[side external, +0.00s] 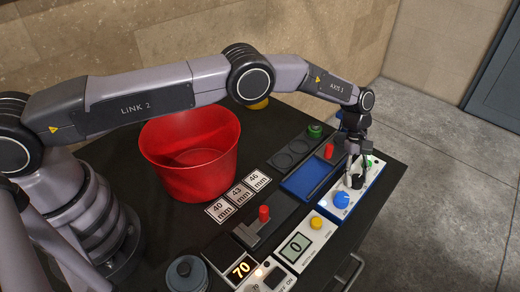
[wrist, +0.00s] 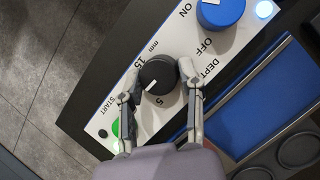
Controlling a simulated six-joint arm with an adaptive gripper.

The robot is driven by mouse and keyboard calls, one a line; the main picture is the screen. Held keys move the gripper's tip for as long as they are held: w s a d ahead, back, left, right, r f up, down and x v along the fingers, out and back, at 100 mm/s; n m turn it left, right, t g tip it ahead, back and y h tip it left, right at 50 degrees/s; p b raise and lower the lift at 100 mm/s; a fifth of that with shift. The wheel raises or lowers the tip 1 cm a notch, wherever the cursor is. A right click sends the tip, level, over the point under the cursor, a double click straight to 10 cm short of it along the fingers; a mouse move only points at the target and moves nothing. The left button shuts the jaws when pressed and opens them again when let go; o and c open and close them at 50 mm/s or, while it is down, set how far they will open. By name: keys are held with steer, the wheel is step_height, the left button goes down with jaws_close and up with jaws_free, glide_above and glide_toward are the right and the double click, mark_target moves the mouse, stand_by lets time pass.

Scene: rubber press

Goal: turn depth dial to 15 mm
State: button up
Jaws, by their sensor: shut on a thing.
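The depth dial (wrist: 160,72) is a black round knob with a white pointer mark, on a white panel (wrist: 128,70) printed "DEPTH", "mm", "15" and "5". In the wrist view its pointer aims down-left, between the 15 and the 5; a finger hides part of the scale there, so I cannot read the exact value. My gripper (wrist: 160,75) is shut on the dial, one finger on each side. In the side view my gripper (side external: 357,168) is at the panel, largely covering the dial (side external: 357,182).
On the same panel are a blue ON/OFF knob (side external: 341,200), a lit white lamp (wrist: 264,9) and a green START button (wrist: 115,127). A blue tray (side external: 303,183) lies alongside. A red bucket (side external: 165,155) and a 0 display box (side external: 296,247) stand further left.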

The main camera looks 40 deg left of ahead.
steer(key=shift+m, duration=0.6)
steer(key=shift+g, duration=0.3)
steer(key=o, duration=1.2)
steer(key=shift+c, duration=0.2)
steer(key=v, duration=1.2)
steer(key=shift+d+r, duration=0.1)
steer(key=shift+d, duration=0.05)
